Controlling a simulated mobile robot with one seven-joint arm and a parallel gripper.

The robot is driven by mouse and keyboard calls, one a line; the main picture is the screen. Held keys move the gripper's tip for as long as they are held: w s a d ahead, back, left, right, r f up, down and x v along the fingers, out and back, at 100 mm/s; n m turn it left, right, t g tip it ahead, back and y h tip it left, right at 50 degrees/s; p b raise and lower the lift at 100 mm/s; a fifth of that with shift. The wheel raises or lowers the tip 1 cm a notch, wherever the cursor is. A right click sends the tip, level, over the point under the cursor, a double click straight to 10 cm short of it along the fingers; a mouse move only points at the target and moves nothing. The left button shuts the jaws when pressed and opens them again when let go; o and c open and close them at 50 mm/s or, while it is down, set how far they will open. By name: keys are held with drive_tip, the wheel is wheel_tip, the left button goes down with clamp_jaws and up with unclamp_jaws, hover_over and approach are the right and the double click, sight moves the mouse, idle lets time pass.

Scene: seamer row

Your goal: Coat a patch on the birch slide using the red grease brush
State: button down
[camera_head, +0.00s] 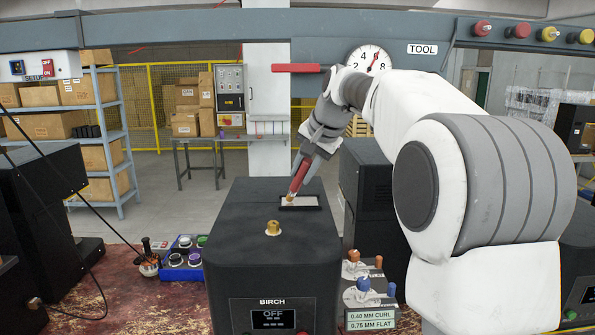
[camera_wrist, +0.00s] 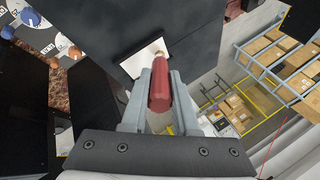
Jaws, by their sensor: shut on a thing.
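The black machine labelled BIRCH (camera_head: 272,255) stands in the middle of the head view. Its slide, a light plate in a dark frame (camera_head: 312,202), lies on its top near the back right corner. The plate also shows in the wrist view (camera_wrist: 141,58). My gripper (camera_head: 304,166) is shut on the red grease brush (camera_head: 298,181), whose red handle is between the fingers in the wrist view (camera_wrist: 160,92). The brush is tilted, bristles down, over the left part of the plate. I cannot tell whether the bristles touch it. No coated patch is discernible.
A brass fitting (camera_head: 273,228) rises from the machine's top, in front of the slide. A blue tray (camera_head: 182,272) with several capped pots and a small pot with tools (camera_head: 149,262) stand to the left. A gauge stand (camera_head: 370,318) with coloured knobs is at the right. A beam (camera_head: 200,28) crosses overhead.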

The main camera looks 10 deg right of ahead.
drive_tip(key=s+d, duration=0.1)
drive_tip(key=d, duration=0.5)
drive_tip(key=shift+s+d+p, duration=0.2)
drive_tip(key=shift+d+p, duration=0.1)
drive_tip(key=shift+p, duration=0.05)
drive_tip(key=w+a, duration=0.1)
drive_tip(key=a, duration=0.7)
drive_tip(key=shift+w, duration=0.3)
idle(0.5)
wheel_tip(320, 180, up, 6)
idle(0.7)
drive_tip(key=shift+r, duration=1.5)
